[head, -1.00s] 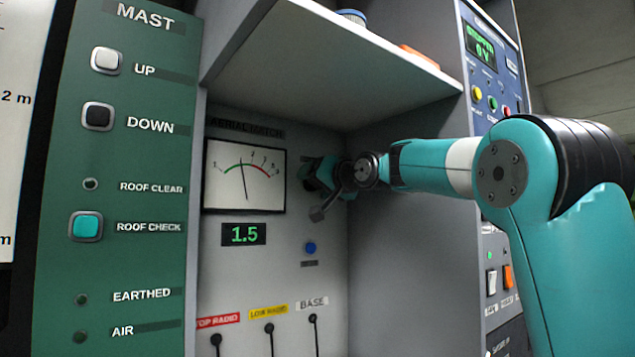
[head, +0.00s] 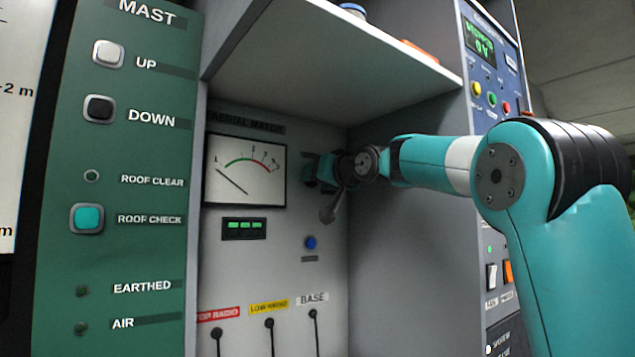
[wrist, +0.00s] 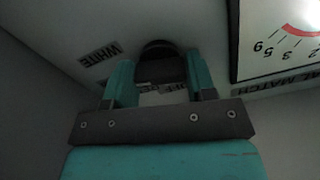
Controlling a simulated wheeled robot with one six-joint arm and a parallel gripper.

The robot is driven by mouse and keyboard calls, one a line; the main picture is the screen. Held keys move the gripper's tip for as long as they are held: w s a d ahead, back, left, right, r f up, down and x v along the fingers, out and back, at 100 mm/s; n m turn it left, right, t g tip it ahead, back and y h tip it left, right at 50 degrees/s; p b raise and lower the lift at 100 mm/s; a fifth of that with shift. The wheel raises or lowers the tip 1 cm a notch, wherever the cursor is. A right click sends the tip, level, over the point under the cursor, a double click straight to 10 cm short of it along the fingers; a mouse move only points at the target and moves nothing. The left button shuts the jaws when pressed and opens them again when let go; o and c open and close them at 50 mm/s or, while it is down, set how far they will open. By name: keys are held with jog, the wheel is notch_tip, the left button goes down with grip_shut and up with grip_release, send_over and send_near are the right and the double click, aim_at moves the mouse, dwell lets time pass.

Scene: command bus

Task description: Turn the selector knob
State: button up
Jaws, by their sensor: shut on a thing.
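The selector knob (wrist: 158,52) is a dark round knob on the pale panel. In the wrist view it sits between the two teal fingers of my gripper (wrist: 160,76), which is shut on it. In the head view my gripper (head: 322,170) is at the panel, just right of the meter, and hides the knob. A label reading WHITE (wrist: 100,52) is beside the knob in the wrist view, and another label below is partly covered by my gripper. The aerial match meter (head: 245,172) has its needle at the left. The display (head: 244,229) shows green dashes.
A shelf (head: 335,60) overhangs the recess, and a grey side wall (head: 410,240) stands close right of my gripper. A blue button (head: 310,243) is below it. Several cable plugs (head: 269,323) are lower down. The green mast panel (head: 120,190) is at left.

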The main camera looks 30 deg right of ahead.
jog(key=shift+n+b, duration=0.75)
jog(key=shift+n, duration=1.55)
jog(key=o, duration=0.9)
jog(key=shift+o, duration=0.2)
jog(key=s+b, duration=0.2)
jog(key=s, duration=1.5)
jog(key=shift+s+d, duration=0.25)
jog(key=shift+d, duration=0.05)
